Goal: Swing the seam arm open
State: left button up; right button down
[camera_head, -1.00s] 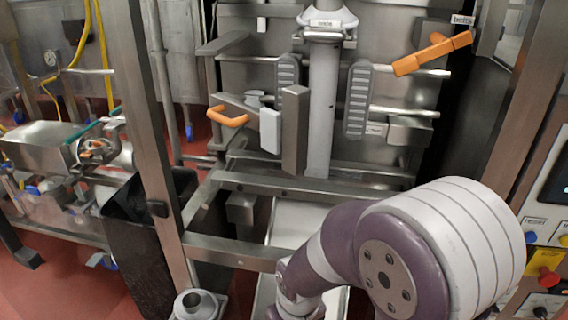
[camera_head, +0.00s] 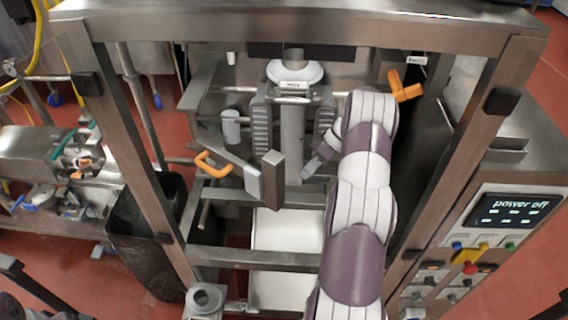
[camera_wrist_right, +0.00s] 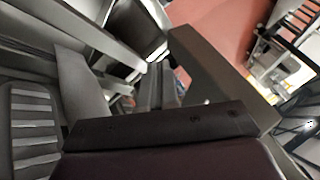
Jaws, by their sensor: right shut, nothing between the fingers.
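The seam arm (camera_head: 232,158) is at the centre-left in the head view, inside the bagger frame. It carries an orange loop handle (camera_head: 213,166) on its left and an upright grey bar (camera_head: 273,180) at its right end. The bar stands in front of the vertical forming tube (camera_head: 292,130). My right gripper (camera_head: 309,170) is shut and empty, just right of the bar; whether it touches the bar I cannot tell. The right wrist view is close to grey metal parts, and the orange handle does not show there. My left gripper is not in view.
A steel frame with a front crossbar (camera_head: 262,256) surrounds the space. A second orange handle (camera_head: 406,88) is at the back right. A control panel (camera_head: 500,212) reading "power off" is on the right. A black bin (camera_head: 135,240) stands at the left.

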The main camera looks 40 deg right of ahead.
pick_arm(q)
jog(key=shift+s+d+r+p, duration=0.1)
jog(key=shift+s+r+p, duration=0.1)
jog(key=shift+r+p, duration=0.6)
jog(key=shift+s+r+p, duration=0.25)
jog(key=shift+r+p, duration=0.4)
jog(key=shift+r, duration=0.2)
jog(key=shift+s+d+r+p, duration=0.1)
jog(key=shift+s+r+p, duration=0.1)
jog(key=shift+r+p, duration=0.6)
pick_arm(e)
jog(key=s+x, duration=0.2)
jog(key=x, duration=0.6)
jog(key=shift+w+a+f, duration=0.3)
jog(key=shift+w+f, duration=0.2)
jog(key=shift+w, duration=0.05)
